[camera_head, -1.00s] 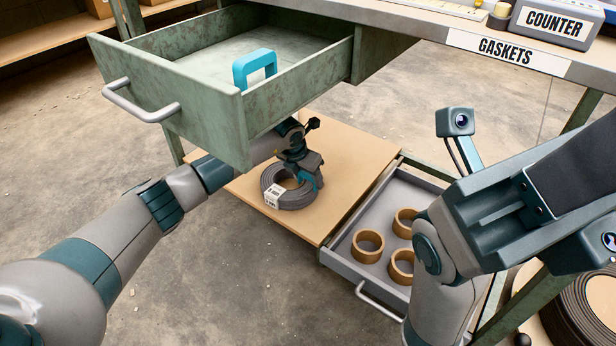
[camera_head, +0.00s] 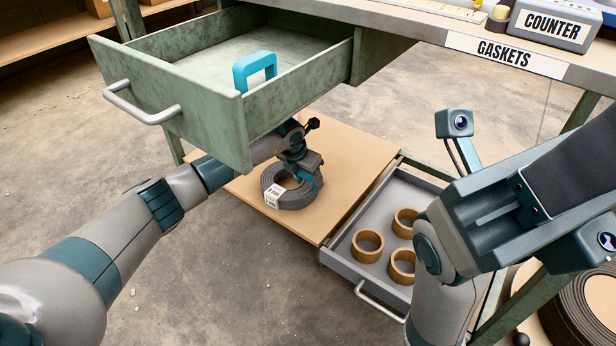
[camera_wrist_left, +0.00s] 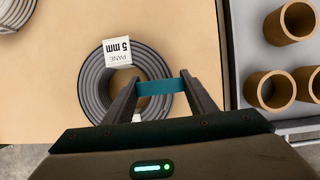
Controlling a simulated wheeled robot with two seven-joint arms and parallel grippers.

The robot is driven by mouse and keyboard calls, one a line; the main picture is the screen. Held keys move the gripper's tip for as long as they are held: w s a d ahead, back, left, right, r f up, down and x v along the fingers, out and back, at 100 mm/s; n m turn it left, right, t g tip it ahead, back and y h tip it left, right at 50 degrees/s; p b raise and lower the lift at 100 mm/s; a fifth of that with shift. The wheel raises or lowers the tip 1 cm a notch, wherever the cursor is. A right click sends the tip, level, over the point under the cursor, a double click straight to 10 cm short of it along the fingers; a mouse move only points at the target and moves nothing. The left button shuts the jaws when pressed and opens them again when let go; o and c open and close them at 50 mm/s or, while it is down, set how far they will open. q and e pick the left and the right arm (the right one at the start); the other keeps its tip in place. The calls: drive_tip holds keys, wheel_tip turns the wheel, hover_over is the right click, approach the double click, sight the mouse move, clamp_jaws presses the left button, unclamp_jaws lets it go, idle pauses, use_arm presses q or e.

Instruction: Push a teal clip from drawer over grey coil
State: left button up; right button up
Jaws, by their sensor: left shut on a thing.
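The grey coil (camera_head: 287,201) lies flat on the wooden board, with a white label; the left wrist view shows it from above (camera_wrist_left: 95,92), its label reading 5 mm. My left gripper (camera_head: 307,180) is shut on a teal clip (camera_wrist_left: 157,88), which spans the space between its fingers (camera_wrist_left: 155,92) over the right side of the coil's ring. I cannot tell how far down the clip sits on the coil. Another teal clip (camera_head: 240,76) stands in the open green drawer (camera_head: 205,105). My right arm is at the right; its gripper's fingers do not show.
The wooden board (camera_head: 355,155) has bare room right of the coil. A grey low drawer (camera_head: 352,262) beside it holds several tan rings (camera_head: 367,247). The green drawer overhangs my left forearm. A counter box (camera_head: 550,22) stands on the bench. A large dark coil (camera_head: 590,305) is at lower right.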

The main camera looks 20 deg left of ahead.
sight(308, 187)
use_arm(q)
drive_tip(key=shift+f, duration=0.2)
idle(0.4)
drive_tip(key=shift+f, duration=0.25)
drive_tip(key=shift+f+b, duration=0.3)
drive_tip(key=shift+b, duration=0.05)
idle(0.5)
drive_tip(key=shift+f, duration=0.3)
drive_tip(key=shift+f+b, duration=0.3)
drive_tip(key=shift+b, duration=0.05)
idle(0.6)
drive_tip(key=shift+f+b, duration=0.45)
drive_tip(key=shift+f, duration=0.15)
idle(0.7)
drive_tip(key=shift+f, duration=0.25)
drive_tip(key=o, duration=1.1)
